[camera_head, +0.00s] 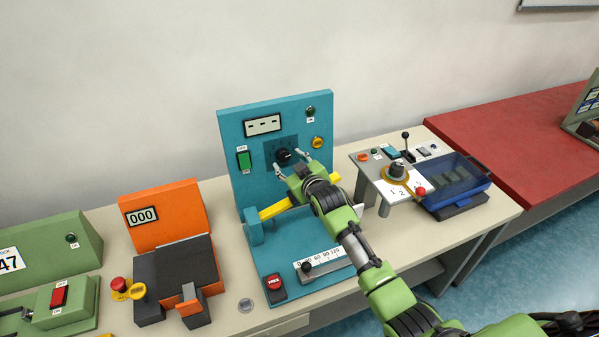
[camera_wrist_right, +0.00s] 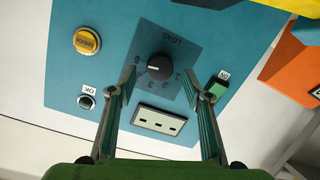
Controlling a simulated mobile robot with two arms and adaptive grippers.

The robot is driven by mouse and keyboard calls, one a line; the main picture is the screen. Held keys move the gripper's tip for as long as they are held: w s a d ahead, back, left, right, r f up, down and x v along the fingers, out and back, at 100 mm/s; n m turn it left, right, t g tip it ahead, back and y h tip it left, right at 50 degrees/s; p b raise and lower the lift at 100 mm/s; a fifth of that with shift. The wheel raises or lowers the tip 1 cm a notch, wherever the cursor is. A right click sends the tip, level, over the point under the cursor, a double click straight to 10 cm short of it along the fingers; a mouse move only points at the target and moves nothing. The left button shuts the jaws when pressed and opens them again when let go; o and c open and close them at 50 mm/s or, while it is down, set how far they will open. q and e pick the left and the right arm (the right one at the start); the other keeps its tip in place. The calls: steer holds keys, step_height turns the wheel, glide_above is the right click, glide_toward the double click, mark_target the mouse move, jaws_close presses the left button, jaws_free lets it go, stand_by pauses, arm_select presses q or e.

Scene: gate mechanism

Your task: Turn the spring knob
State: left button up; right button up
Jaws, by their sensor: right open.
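The spring knob (camera_head: 284,155) is a black round dial on a dark panel in the upright teal board (camera_head: 230,130). In the right wrist view the knob (camera_wrist_right: 159,66) has a white mark and a scale of numbers around it, with the word LOAD beside it. My right gripper (camera_head: 291,163) is open in front of the board. In the right wrist view its fingers (camera_wrist_right: 165,82) stand apart on either side of the knob's panel, with the knob between and slightly beyond the tips. Contact does not show. My left gripper is not in view.
A yellow bar (camera_head: 272,210) crosses below my gripper. The board also carries a green switch (camera_head: 244,160), a yellow button (camera_head: 318,142) and a display (camera_head: 262,125). A slider scale (camera_head: 325,261) and red button (camera_head: 274,284) sit on the base.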

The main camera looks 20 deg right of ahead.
steer(key=v, duration=0.9)
